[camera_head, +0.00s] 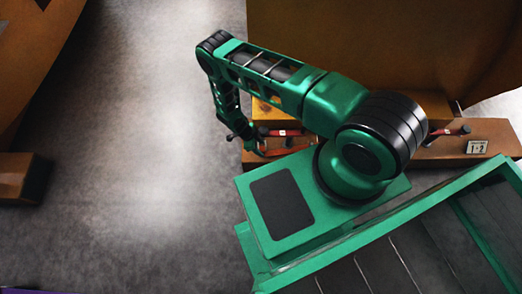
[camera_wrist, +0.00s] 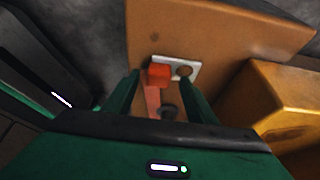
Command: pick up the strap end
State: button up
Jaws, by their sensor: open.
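In the wrist view, an orange-red block-like end (camera_wrist: 159,73) with a paler red strip (camera_wrist: 152,98) running back from it appears to be the strap end. It shows between my gripper's (camera_wrist: 160,84) two green fingers, which are apart with a gap on each side. I cannot tell how far beyond or between the fingertips it is. In the head view, my gripper (camera_head: 242,136) is low at the left, beside red strap-like pieces (camera_head: 280,132) at the orange-brown casting. Its fingertips are too small there to tell contact.
A pale metal plate (camera_wrist: 196,66) with a round dark spot lies behind the red end, on a brown casting face (camera_wrist: 222,28). A yellow-orange block (camera_wrist: 285,98) stands right. Another red piece (camera_head: 450,134) and a "1-2" label (camera_head: 476,147) are at right.

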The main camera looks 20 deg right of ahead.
jog(key=shift+d+f, duration=0.15)
jog(key=shift+f, duration=0.15)
jog(key=shift+c, duration=0.4)
jog(key=c, duration=1.2)
jog(key=shift+r, duration=0.1)
